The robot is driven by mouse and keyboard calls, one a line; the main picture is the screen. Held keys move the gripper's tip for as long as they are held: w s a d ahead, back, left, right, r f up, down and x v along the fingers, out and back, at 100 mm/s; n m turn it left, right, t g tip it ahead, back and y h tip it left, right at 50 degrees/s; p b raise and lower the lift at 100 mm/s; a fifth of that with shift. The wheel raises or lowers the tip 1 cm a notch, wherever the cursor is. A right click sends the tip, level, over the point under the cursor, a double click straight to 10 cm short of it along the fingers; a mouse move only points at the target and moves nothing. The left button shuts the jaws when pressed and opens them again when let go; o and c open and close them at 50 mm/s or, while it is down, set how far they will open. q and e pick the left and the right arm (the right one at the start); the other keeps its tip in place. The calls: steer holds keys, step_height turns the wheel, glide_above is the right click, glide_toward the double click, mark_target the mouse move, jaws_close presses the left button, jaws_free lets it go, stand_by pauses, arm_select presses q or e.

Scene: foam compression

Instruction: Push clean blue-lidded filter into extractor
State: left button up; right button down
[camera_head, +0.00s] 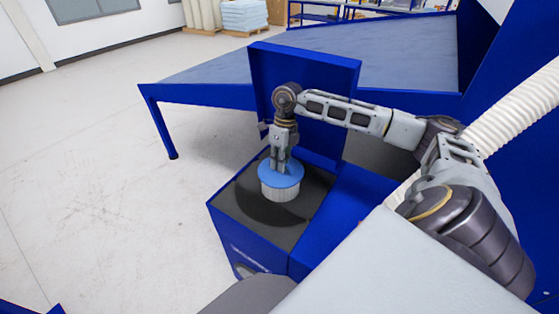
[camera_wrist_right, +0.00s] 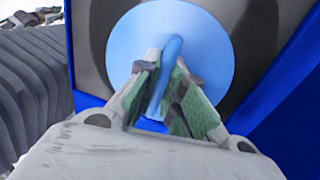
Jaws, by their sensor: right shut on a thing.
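The blue-lidded filter (camera_head: 280,183) has a round blue lid and a white pleated body. It stands upright over the dark round area in the black top of the blue extractor (camera_head: 315,207). My right gripper (camera_head: 280,168) is above it, shut on the lid's raised handle. In the right wrist view the blue lid (camera_wrist_right: 200,35) fills the upper middle, and the two fingertips (camera_wrist_right: 172,75) pinch its handle. How deep the filter's lower end sits cannot be told. My left gripper is not in view.
The extractor's blue lid panel (camera_head: 305,95) stands open behind the filter. A large blue table (camera_head: 330,62) is at the back. A ribbed white hose (camera_head: 515,115) runs at the right. The floor (camera_head: 90,180) on the left is clear.

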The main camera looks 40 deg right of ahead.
mark_target(279, 174)
steer(key=shift+f+b, duration=1.7)
steer(key=shift+f, duration=1)
steer(key=shift+f+b, duration=0.65)
steer(key=shift+f, duration=0.35)
stand_by(1.5)
steer(key=c, duration=1.5)
jaws_free()
steer(key=shift+o, duration=0.2)
steer(key=shift+w+d+r, duration=0.1)
steer(key=shift+d+r, duration=0.3)
steer(key=shift+r, duration=1.55)
steer(key=shift+w+d+r, duration=0.15)
steer(key=shift+d+r, duration=0.25)
steer(key=shift+r, duration=1.6)
steer(key=shift+w+d+r, duration=0.1)
steer(key=shift+d+r, duration=0.3)
steer(key=shift+r, duration=1.55)
